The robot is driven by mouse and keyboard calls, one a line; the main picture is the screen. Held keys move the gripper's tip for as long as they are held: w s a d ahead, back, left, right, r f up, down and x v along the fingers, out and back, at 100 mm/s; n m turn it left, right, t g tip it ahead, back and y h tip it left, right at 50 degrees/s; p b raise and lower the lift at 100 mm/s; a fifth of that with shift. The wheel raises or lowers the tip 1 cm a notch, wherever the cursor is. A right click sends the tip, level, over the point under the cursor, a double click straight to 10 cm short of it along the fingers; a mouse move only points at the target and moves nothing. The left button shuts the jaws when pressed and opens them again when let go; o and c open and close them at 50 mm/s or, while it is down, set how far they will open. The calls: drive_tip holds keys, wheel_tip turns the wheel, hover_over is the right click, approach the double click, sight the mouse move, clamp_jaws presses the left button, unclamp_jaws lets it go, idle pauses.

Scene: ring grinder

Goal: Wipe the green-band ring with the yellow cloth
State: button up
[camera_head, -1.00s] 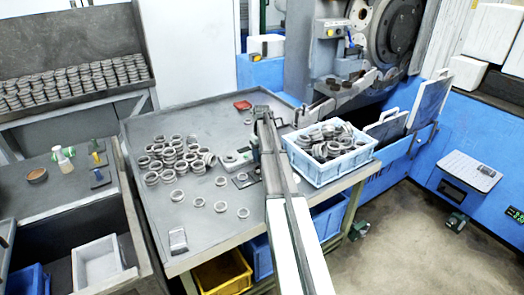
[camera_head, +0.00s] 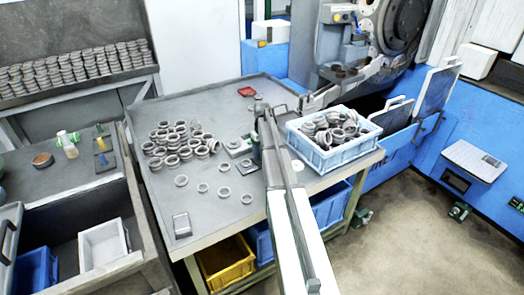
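Many grey metal rings (camera_head: 180,140) lie in a loose cluster on the grey workbench (camera_head: 215,108). Several single rings (camera_head: 202,188) lie in front of and beside the cluster. I cannot make out a green band on any ring at this size. No yellow cloth can be made out; a small yellow item (camera_head: 100,143) stands on the left bench, and it looks like a tool handle or bottle. My arm reaches from the bottom edge up over the workbench. My gripper (camera_head: 257,155) is near its far end, right of the ring cluster. Its fingertips are hidden or too small to read.
A light blue crate (camera_head: 305,150) of rings stands right of my arm. A small plate fixture (camera_head: 236,147) lies just left of it. A red tray (camera_head: 247,92) is at the back. A grinding machine (camera_head: 345,60) rises behind.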

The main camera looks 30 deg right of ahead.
drive_tip(key=shift+d, duration=0.85)
drive_tip(key=shift+a, duration=1.55)
drive_tip(key=shift+d, duration=1.75)
wheel_tip(320, 180, up, 2)
drive_tip(key=shift+a+r, duration=0.15)
drive_tip(key=shift+r, duration=2.9)
drive_tip(key=shift+f, duration=0.2)
